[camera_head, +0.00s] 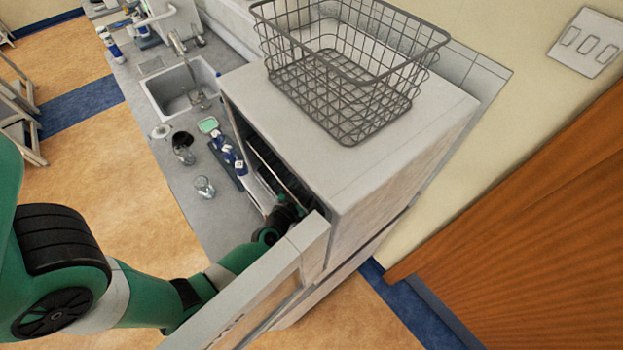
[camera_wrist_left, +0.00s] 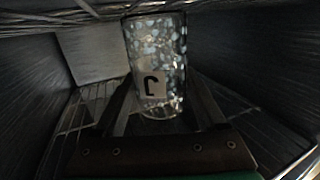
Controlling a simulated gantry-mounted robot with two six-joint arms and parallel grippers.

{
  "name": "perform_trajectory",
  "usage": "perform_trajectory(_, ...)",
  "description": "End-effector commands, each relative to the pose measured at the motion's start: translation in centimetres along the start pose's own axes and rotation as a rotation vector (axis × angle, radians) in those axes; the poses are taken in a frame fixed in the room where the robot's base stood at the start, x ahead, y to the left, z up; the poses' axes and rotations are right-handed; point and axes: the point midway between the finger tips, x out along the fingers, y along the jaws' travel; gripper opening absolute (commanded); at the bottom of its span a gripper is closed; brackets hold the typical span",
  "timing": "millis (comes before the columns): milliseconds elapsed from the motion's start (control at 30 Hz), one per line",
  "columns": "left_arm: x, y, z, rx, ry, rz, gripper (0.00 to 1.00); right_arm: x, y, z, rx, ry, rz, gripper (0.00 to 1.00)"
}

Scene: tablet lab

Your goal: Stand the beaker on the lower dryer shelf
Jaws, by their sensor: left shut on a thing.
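The beaker (camera_wrist_left: 155,60) is clear glass with speckled reflections and a pale label bearing a dark mark. It stands roughly upright in the left wrist view, between the fingers of my left gripper (camera_wrist_left: 162,98), which is shut on it. The dryer (camera_head: 365,165) is a light grey cabinet with its door (camera_head: 275,290) swung open. My left gripper reaches into its opening in the head view, where the beaker is hidden. Wire shelf bars (camera_wrist_left: 85,115) show around and below the beaker; whether its base touches them I cannot tell. My right gripper is not in view.
A wire basket (camera_head: 345,100) stands on top of the dryer. On the counter left of it are a glass vessel (camera_head: 203,187), a dark-topped vessel (camera_head: 183,150), a green-topped item (camera_head: 208,125) and a sink (camera_head: 185,88). Dark dryer walls are close around the gripper.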

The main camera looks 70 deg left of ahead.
Motion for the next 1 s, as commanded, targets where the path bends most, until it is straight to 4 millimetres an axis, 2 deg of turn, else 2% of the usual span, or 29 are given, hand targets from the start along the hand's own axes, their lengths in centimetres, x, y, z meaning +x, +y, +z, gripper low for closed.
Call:
perform_trajectory(300,0.0,0.0,0.2,-0.001,0.002,0.0,0.07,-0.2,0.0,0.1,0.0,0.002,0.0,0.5)
perform_trajectory(333,0.0,0.0,0.2,-0.002,0.002,0.0,0.75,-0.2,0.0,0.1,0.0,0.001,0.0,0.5)
perform_trajectory(467,0.0,0.0,0.1,-0.002,0.002,0.0,0.98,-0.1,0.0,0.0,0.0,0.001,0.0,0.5)
perform_trajectory(767,0.0,0.0,-0.3,-0.001,0.003,0.0,1.0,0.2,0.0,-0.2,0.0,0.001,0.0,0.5)
perform_trajectory(867,-1.1,0.1,-0.2,0.0,0.001,0.001,1.0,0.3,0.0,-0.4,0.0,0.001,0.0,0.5)
perform_trajectory(1000,-4.2,0.1,-0.2,-0.001,-0.002,0.004,1.0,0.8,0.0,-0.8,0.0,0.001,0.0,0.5)
